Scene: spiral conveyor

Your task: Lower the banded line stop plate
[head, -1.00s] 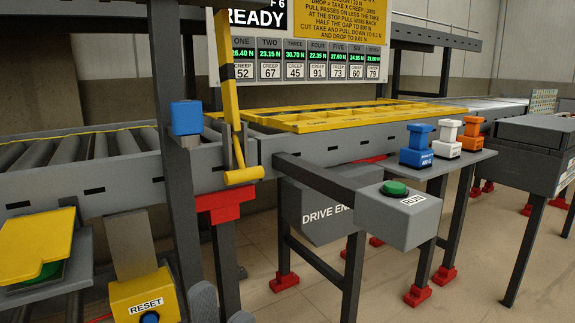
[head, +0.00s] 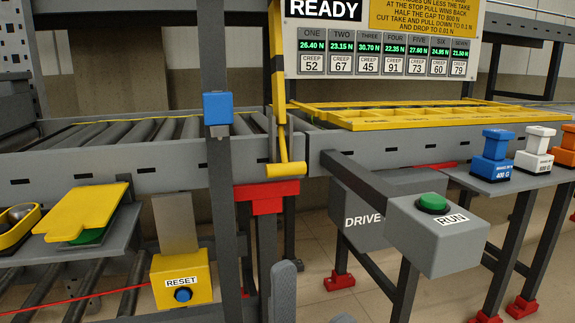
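The line stop plate (head: 277,85) appears to be the tall, narrow yellow plate with a dark band, standing upright at the near edge of the conveyor (head: 130,172). A yellow crossbar handle (head: 286,169) sits at its lower end, just above a red bracket (head: 265,195). No hand touches the plate or its handle. Neither gripper can be made out. Grey rounded parts show at the bottom edge, below the red bracket; I cannot tell whether they are mine.
A dark post with a blue block (head: 217,108) stands left of the plate. A RUN box with a green button (head: 432,203) juts out at right. A yellow RESET box (head: 182,280) and a yellow flap (head: 82,213) are at lower left. Weights (head: 497,142) stand on a shelf.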

